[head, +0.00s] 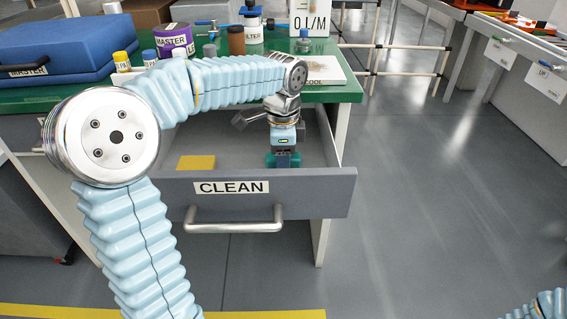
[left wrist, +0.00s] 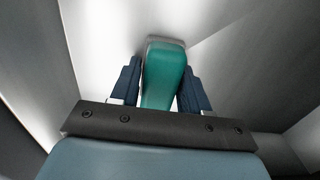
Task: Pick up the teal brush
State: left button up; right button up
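The teal brush (head: 284,160) is inside the open grey drawer (head: 320,193) labelled CLEAN, toward its right side. My left gripper (head: 284,150) reaches down into the drawer from above, right at the brush. In the left wrist view the brush's rounded teal body (left wrist: 164,75) lies between the two dark fingers (left wrist: 160,88) of my left gripper. The fingers sit close against both of its sides, so the gripper appears shut on it. The brush's lower part is hidden. My right gripper is not in view; only a bit of my right arm shows at bottom right.
A yellow item (head: 196,162) lies in the drawer's left part. The drawer's front panel and silver handle (head: 234,222) face me. The green bench top (head: 345,92) above holds a blue case (head: 60,55), bottles and a white board (head: 322,70). The floor at right is clear.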

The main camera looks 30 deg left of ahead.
pick_arm(q)
jog(key=c, duration=0.6)
notch_tip(320, 180, up, 10)
jog(key=shift+r+p, duration=0.1)
jog(key=shift+p, duration=0.65)
jog(key=o, duration=0.6)
jog(key=shift+c, duration=0.2)
jog(key=c, duration=0.7)
